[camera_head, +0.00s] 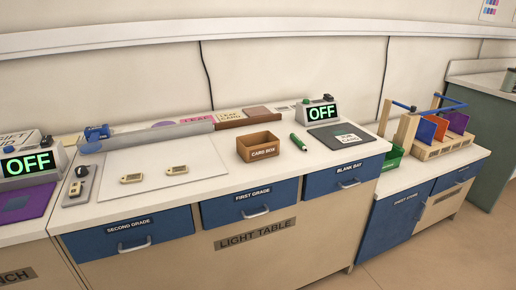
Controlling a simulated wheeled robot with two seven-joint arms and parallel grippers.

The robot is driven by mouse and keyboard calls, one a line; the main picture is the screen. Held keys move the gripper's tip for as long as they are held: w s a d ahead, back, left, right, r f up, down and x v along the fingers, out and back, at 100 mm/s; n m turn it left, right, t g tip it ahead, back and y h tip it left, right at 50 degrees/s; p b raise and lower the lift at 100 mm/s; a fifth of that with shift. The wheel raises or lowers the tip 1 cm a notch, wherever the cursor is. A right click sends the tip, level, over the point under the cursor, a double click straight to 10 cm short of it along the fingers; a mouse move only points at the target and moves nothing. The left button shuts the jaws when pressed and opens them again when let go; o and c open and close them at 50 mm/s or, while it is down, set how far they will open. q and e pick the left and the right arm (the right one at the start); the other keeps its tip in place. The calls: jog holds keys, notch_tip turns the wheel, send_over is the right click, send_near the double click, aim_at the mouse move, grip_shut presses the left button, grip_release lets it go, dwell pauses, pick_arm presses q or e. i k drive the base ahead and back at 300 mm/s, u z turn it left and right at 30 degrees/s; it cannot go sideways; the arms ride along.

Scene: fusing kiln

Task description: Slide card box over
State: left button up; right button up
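The card box (243,151) is a small open-topped brown box with a "CARD BOX" label on its front. It stands upright on the light table's white top (215,209), right of the middle and above the "FIRST GRADE" drawer. Its inside is only partly seen, and I cannot tell if anything lies in it. Neither of my grippers is in view, and nothing touches the box from my side.
A green marker-like object (298,142) lies just right of the box. Farther right is a dark mat (326,134) with a "BLANK" card. A pale panel (150,160) with two small tags lies left. An "OFF" display (320,111) stands behind. Bare top lies before the box.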

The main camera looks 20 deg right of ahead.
aim_at(259, 146)
jog(key=z, duration=2.5)
jog(key=i, duration=2.2)
jog(key=u, duration=2.5)
